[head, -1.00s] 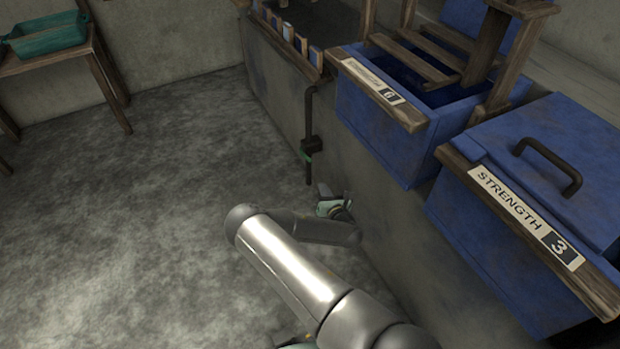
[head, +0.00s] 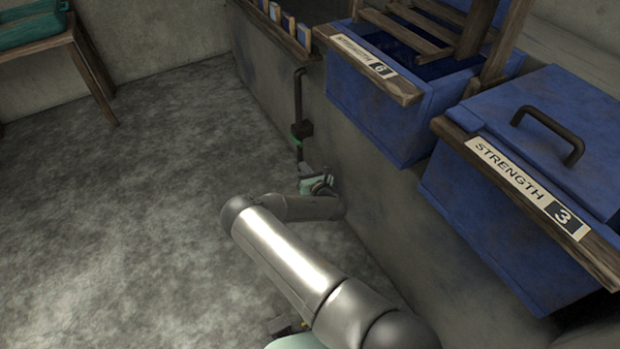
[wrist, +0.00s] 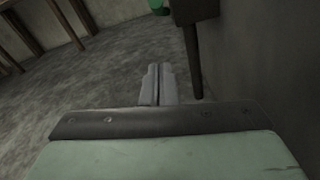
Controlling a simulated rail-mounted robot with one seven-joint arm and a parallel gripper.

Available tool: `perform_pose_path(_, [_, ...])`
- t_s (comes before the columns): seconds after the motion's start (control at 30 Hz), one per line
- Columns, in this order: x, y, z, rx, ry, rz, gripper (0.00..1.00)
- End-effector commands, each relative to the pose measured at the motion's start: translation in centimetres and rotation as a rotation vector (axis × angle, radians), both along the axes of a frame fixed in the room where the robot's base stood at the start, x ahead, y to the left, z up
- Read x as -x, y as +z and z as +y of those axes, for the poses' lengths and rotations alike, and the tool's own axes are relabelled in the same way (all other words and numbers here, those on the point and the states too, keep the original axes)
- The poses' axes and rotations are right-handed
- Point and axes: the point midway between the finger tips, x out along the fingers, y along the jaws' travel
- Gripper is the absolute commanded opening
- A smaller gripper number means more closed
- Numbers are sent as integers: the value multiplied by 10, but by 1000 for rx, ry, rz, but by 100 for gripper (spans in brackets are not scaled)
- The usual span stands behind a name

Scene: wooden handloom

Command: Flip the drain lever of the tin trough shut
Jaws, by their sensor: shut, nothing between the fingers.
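A dark drain pipe (head: 298,95) runs down the grey side below the wooden ledge in the head view. A small green piece (head: 297,141), which looks like the drain lever, sits beside the dark fitting low on the pipe. My gripper (head: 318,184) is just below and right of the pipe's lower end, close to the grey wall. In the wrist view my gripper (wrist: 157,75) is shut and empty, its fingers pressed together. The dark pipe end (wrist: 193,55) stands ahead and to the right, with the green piece (wrist: 160,6) cut by the top edge. I cannot make out contact.
Blue vats with wooden rims stand at the right; one is labelled STRENGTH 6 (head: 375,125), the lidded one STRENGTH 3 (head: 500,230). A wooden table (head: 60,42) with a teal tray (head: 30,30) is at the far left. The concrete floor (head: 120,210) is clear.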

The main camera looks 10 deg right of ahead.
Motion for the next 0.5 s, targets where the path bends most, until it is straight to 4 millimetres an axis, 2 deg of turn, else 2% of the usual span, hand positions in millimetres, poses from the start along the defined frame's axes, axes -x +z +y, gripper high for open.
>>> perform_pose_path(0.03, [-12, -5, 3, -1, 1, -3, 0])
perform_pose_path(0.17, [-36, -4, 8, -1, 0, -4, 0])
perform_pose_path(0.3, [-41, 19, 5, 1, 0, -2, 0])
perform_pose_path(0.5, [-45, 32, 4, 1, -1, 1, 0])
